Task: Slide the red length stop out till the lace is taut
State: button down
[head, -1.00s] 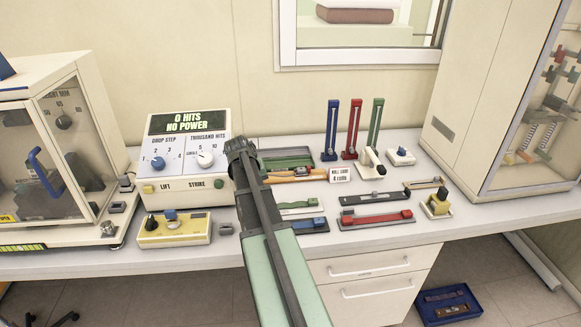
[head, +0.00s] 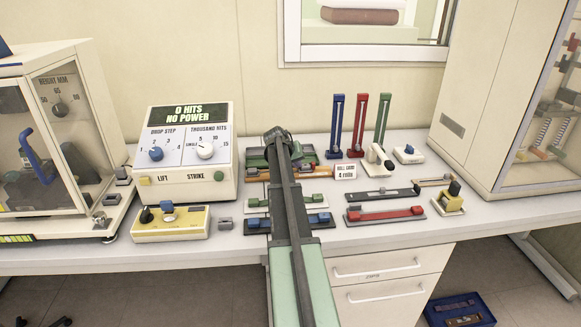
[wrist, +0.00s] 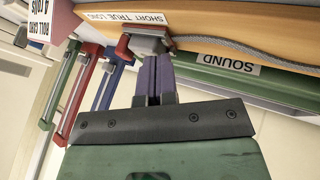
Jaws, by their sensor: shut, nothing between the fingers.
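The wooden lace board (wrist: 215,38) runs across the top of the wrist view, with a "SHORT TRUE LONG" label (wrist: 128,18). A grey lace (wrist: 240,52) lies along it, slightly curved. The red length stop (wrist: 124,46) shows at the board's edge beside a grey block (wrist: 150,43). My gripper (wrist: 153,60) has purple fingers, shut and empty, with tips right at the grey block; I cannot tell whether they touch.
A green rail (wrist: 225,75) labelled "SOUND" runs beside the board. Blue (head: 337,125), red (head: 360,125) and green (head: 382,118) upright gauges stand behind. Other sliders lie in front.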

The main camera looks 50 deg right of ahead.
aim_at(312, 164)
jog(key=shift+s+d+r, duration=0.2)
jog(key=shift+s+d, duration=1.05)
jog(key=shift+s, duration=0.05)
jog(key=shift+s+d, duration=0.4)
jog(key=shift+w+a, duration=1.2)
jog(key=p+v, duration=0.8)
jog(key=v, duration=0.2)
jog(key=shift+w+a, duration=0.25)
